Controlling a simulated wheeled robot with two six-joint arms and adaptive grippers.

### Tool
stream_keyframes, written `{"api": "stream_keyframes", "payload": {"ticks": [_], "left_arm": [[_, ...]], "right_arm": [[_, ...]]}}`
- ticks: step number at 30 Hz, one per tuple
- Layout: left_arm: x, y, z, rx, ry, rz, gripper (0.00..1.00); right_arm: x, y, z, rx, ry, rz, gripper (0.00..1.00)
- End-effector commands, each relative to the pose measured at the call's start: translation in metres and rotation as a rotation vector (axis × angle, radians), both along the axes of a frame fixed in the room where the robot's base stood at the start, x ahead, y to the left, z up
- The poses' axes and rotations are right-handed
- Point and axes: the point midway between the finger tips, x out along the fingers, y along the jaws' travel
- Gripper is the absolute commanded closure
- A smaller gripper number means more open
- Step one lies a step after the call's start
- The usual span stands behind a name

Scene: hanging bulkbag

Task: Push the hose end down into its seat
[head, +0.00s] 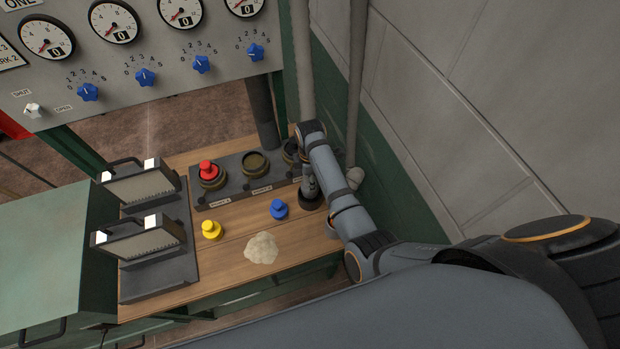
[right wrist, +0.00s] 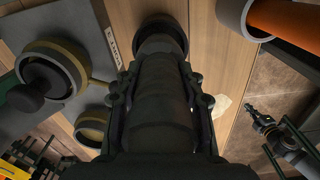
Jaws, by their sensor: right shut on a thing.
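My right gripper (head: 309,188) is over the right end of the wooden bench. In the right wrist view my right gripper (right wrist: 160,95) is shut on a dark, ribbed hose end (right wrist: 160,75). The lower tip meets a dark round ring (right wrist: 179,26) on the wood; this ring also shows in the head view (head: 310,201). I cannot tell how deep the tip sits in it. The gripper hides much of the hose end. What seems to be my left gripper (right wrist: 265,122) is small over the floor in the right wrist view; its jaws are unclear.
A grey block with round sockets (head: 254,163) stands behind; one socket has a red cap (head: 207,169). A blue cap (head: 279,209), a yellow cap (head: 211,230) and a pale powder pile (head: 261,248) lie on the bench (head: 225,270). A pale pipe (head: 354,180) is close right.

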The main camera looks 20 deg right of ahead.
Motion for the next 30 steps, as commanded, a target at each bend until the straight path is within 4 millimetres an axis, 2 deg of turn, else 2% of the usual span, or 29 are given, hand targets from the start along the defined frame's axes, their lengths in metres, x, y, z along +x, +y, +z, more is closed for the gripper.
{"api": "stream_keyframes", "payload": {"ticks": [11, 22, 30], "left_arm": [[-0.009, 0.001, -0.001, 0.000, 0.015, 0.000, 1.00], [-0.010, 0.001, -0.005, 0.001, 0.015, 0.000, 1.00], [-0.010, 0.001, -0.005, 0.001, 0.015, 0.000, 1.00]], "right_arm": [[0.000, 0.000, -0.002, 0.000, 0.000, 0.000, 0.96], [0.001, 0.001, -0.014, 0.000, 0.000, 0.000, 0.96], [0.001, 0.001, -0.015, 0.000, -0.001, 0.000, 0.96]]}}
